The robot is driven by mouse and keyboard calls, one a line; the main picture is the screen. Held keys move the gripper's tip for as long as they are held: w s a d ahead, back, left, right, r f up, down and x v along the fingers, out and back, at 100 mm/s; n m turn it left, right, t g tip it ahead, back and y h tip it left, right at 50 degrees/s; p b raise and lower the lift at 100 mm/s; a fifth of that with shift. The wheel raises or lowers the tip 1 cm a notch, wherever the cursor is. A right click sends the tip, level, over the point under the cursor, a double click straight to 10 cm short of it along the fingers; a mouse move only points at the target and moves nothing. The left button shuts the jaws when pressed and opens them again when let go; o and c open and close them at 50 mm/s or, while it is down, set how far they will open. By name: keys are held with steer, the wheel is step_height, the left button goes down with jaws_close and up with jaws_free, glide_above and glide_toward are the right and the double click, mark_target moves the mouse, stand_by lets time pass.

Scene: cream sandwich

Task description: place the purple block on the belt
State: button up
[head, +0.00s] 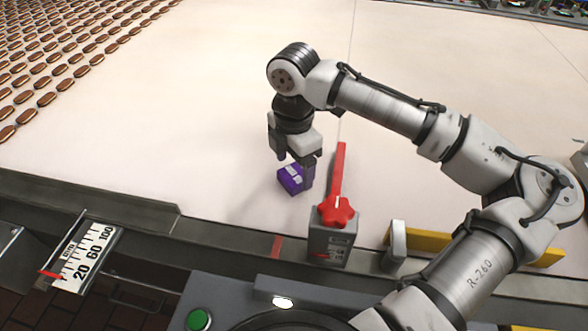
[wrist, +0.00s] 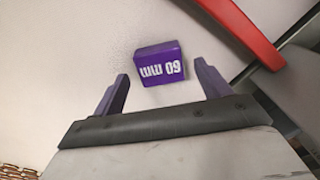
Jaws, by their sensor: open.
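The purple block (head: 290,179) rests on the pale belt (head: 230,150) near its front edge. In the wrist view the purple block (wrist: 160,63) shows white lettering and lies just beyond the fingertips, apart from them. My gripper (head: 293,162) is low over the belt beside the block, fingers pointing down. The wrist view shows my gripper (wrist: 162,85) open, with nothing between its fingers. Part of the block is hidden behind a finger in the head view.
A red bar (head: 339,170) and red star knob (head: 337,210) on a grey post stand just right of the block. Rows of brown sandwiches (head: 60,70) lie at the far left of the belt. The middle belt is clear.

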mark_target(294, 174)
step_height(294, 174, up, 10)
steer(key=b, duration=0.1)
stand_by(0.6)
